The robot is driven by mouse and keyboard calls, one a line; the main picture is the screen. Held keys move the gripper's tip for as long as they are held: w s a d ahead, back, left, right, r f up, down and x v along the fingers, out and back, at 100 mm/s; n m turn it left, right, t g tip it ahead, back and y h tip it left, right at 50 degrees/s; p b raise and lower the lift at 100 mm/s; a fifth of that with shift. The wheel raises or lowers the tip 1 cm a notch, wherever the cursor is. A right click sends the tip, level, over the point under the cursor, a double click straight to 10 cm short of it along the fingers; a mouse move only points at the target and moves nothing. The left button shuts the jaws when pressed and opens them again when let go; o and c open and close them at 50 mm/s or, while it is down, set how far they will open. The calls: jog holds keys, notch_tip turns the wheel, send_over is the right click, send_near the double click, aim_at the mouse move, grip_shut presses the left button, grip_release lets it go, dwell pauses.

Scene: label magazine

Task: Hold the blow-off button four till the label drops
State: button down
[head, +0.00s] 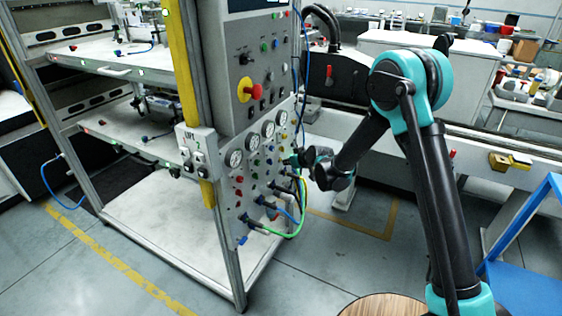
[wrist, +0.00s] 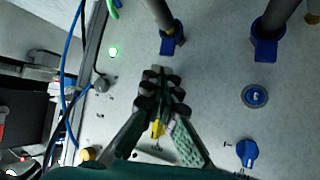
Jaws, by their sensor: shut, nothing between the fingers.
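My gripper (wrist: 160,88) is shut and empty in front of a grey control panel (wrist: 215,120) in the wrist view. In the head view my gripper (head: 296,158) is at the right side of the lower panel, among its buttons and hoses. A yellow part (wrist: 157,128) shows between the finger links. I cannot read which control is blow-off button four, and I cannot tell whether the fingertips touch the panel. No label can be made out.
Blue-handled valves (wrist: 172,40) with thick pipes stand above the fingertips. A blue knob (wrist: 247,152) is at lower right and a lit green lamp (wrist: 113,52) at upper left. Pressure gauges (head: 252,142) and a red stop button (head: 246,89) are on the panel. Green hoses (head: 300,208) hang below.

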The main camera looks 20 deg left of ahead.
jog(key=shift+a, duration=0.4)
dwell(0.5)
jog(key=shift+d, duration=0.1)
dwell(1.5)
jog(key=shift+d, duration=0.7)
jog(key=shift+s+d, duration=0.15)
jog(key=shift+d, duration=1.1)
jog(key=shift+s+d, duration=0.1)
jog(key=shift+d, duration=1.15)
